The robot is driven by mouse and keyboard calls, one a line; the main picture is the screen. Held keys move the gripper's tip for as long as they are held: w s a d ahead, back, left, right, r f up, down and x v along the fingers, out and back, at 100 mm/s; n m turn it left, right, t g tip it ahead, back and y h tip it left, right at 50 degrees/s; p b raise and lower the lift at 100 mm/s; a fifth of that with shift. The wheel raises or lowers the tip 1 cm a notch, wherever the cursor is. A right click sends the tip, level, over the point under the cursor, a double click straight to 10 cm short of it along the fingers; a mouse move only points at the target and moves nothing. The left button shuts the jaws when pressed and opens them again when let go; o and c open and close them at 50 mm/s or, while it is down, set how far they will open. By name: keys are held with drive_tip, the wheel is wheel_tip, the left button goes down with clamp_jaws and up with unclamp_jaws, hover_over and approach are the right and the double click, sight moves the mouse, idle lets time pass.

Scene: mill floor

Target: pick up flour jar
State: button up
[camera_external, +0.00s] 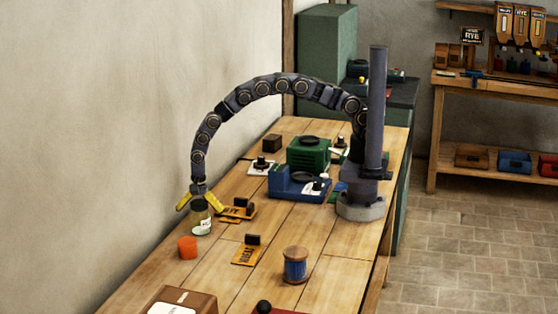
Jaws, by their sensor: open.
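A small jar (201,222) with a pale label and pale bottom stands on the wooden table near its left edge; it looks like the flour jar. My gripper (193,207), with yellow fingers, is open right above it and reaches down from the arched arm. The fingers are spread at the jar's top, and the gripper hides part of it. I cannot tell whether a finger touches the jar.
An orange cup (187,247) stands just in front of the jar. Orange stands with dark blocks (246,250) lie to the right. The wall is close on the left.

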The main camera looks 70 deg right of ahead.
drive_tip(key=c, duration=1.2)
drive_tip(key=shift+r, duration=0.1)
